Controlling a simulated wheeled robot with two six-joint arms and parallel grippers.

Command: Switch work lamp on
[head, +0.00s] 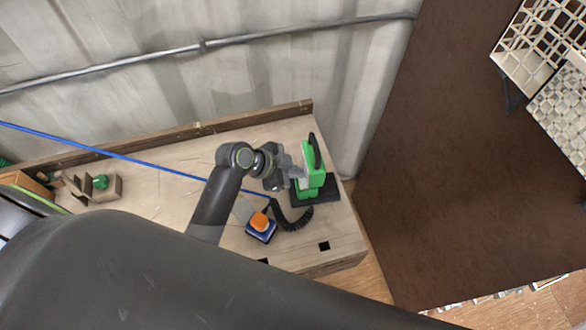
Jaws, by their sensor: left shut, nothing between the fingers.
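A green device with a black handle, apparently the work lamp (316,178), stands upright on a black base at the right end of the wooden bench. A pale face shows on its left side; I cannot tell if it is lit, and I make out no switch. My left gripper (297,172) is shut and empty, its tips close to the left side of the green device. I cannot tell whether they touch it. The gripper hides part of that side. My right gripper is not in view.
An orange-topped blue block (261,227) with a black coiled cord (296,221) sits in front of the green device. A blue line (130,158) crosses the view over the bench (160,190). A small wooden holder (109,189) stands left. A brown panel (440,150) lies right.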

